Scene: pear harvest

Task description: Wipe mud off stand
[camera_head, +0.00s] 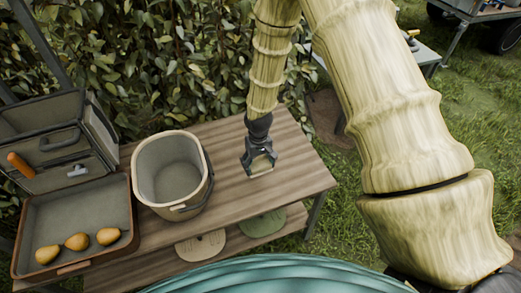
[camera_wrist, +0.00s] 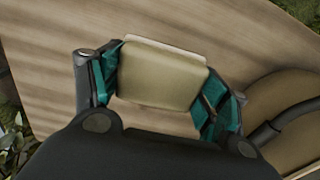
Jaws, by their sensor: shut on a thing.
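My gripper (camera_head: 260,164) points down over the right part of the wooden stand (camera_head: 300,172). In the wrist view my gripper (camera_wrist: 165,90) has its teal-padded fingers on both sides of a beige block (camera_wrist: 160,75), which looks like a sponge. The block is close to the planks or on them; I cannot tell which. The planks also show in the wrist view (camera_wrist: 50,65). I make out no clear mud on the visible top. The area under the block and gripper is hidden.
A tray (camera_head: 95,205) with three pears (camera_head: 77,241) and a toolbox (camera_head: 50,150) are further left. Lids lie on the lower shelf (camera_head: 285,232). A hedge (camera_head: 160,60) stands behind.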

